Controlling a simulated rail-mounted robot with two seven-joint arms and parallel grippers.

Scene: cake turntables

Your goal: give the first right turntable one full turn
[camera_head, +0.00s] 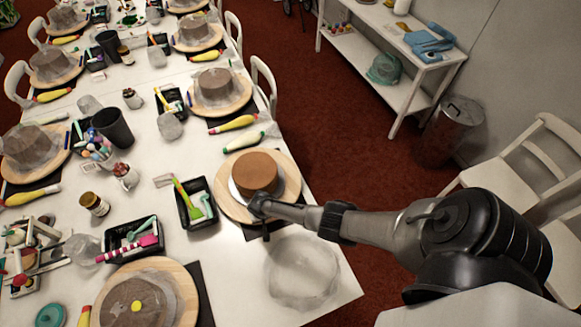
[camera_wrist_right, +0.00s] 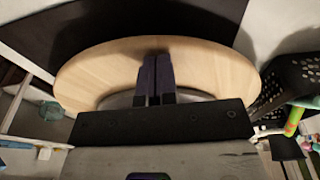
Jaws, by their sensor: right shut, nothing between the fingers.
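The first right turntable (camera_head: 287,190) is a round pale wooden board near the table's right edge. A brown cake (camera_head: 255,172) stands on it on a thin silvery disc. My right gripper (camera_head: 262,212) reaches in from the right, pointing down at the turntable's near rim, beside the cake. In the right wrist view, its two dark fingers (camera_wrist_right: 156,62) are pressed together with nothing between them, over the bare wood of the turntable (camera_wrist_right: 215,65). I cannot tell whether the fingertips touch the wood. The gripper body hides most of the cake there. My left gripper is not in view.
A black tray (camera_head: 187,214) with a green-handled tool lies left of the turntable. A clear crumpled wrap (camera_head: 302,272) lies in front of it. Another turntable (camera_head: 186,282) with a cake stands at the front left.

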